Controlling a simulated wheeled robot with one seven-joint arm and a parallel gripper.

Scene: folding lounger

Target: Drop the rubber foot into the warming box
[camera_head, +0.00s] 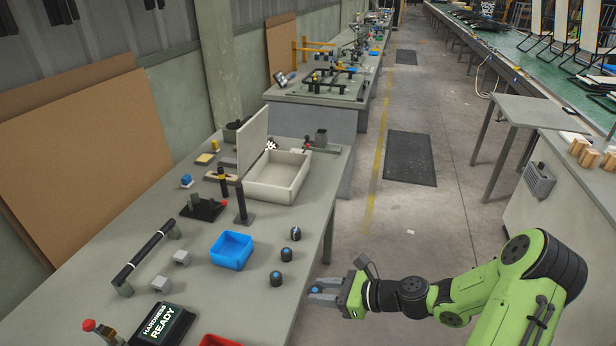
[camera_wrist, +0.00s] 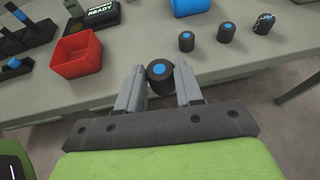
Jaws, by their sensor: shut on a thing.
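My gripper (camera_head: 328,291) is shut on a rubber foot (camera_wrist: 160,78), a short black cylinder with a blue disc on top. In the wrist view it sits upright between the two grey fingers. In the head view my gripper is just beyond the table's right edge, over the floor. The warming box (camera_head: 262,189) is most likely the pale open-topped box at the middle of the table, with its lid (camera_head: 252,143) raised on the left side. It stands well beyond my gripper, and its visible inside looks empty.
Several similar black feet (camera_head: 276,279) stand near the table edge, one with a pale mark (camera_head: 295,233). A dark post (camera_head: 241,205) rises before the box. The aisle is clear.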

